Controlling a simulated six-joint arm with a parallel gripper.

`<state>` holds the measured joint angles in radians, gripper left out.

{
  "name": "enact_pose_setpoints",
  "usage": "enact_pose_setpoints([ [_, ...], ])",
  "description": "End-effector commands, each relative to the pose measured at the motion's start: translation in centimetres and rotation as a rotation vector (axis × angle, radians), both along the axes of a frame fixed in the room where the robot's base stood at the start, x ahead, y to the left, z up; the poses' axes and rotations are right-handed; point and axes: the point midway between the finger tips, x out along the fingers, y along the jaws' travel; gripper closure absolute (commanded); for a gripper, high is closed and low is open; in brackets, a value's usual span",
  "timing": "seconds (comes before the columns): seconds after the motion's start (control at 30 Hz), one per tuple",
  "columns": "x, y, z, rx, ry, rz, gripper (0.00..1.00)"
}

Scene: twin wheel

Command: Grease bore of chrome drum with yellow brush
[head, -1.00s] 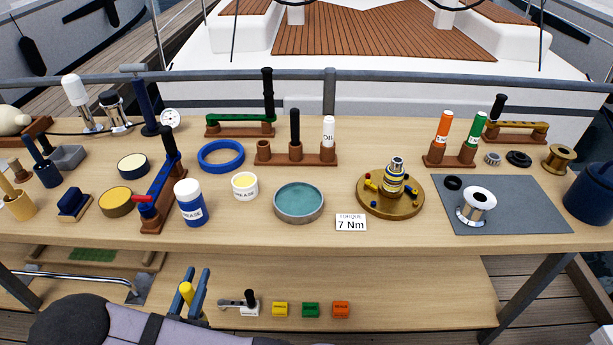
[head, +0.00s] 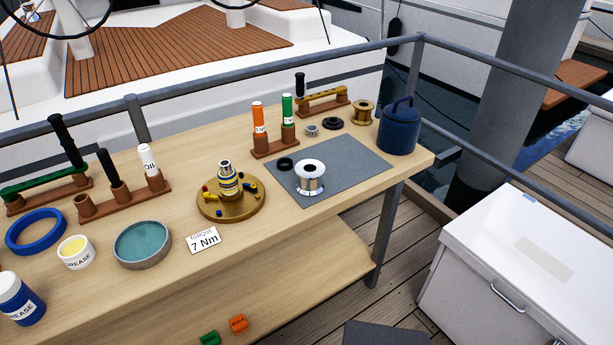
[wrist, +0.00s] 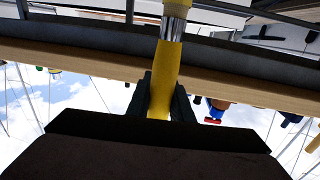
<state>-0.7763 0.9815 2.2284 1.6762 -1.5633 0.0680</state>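The chrome drum (head: 311,182) stands upright on the grey mat (head: 352,158) at the right end of the bench in the head view. Its open bore faces up; I cannot tell whether there is grease inside. My gripper (wrist: 161,100) is shut on the yellow handle of the brush (wrist: 166,72) in the wrist view. A metal ferrule shows above the handle; the bristles are out of view. The gripper is not in the head view, so its distance from the drum cannot be told. An open white grease tub (head: 76,254) with yellow content stands at the left.
A small black ring (head: 285,164) lies beside the drum. A brass plate (head: 230,208) holds a stepped shaft and small coloured parts. Orange (head: 259,117) and green tubes stand behind the mat. A blue lidded pot (head: 399,128) stands at the bench's right end.

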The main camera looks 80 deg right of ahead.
Motion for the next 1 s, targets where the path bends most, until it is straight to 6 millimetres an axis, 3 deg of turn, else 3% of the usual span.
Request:
enact_pose_setpoints([
  [0.1, 0.0, 0.0, 0.0, 0.0, 0.0, 0.0, 1.0],
  [0.47, 0.3, 0.0, 0.5, -0.002, 0.001, 0.017, 1.0],
  [1.0, 2.7, 1.4, 3.7, -0.001, 0.001, 0.169, 1.0],
])
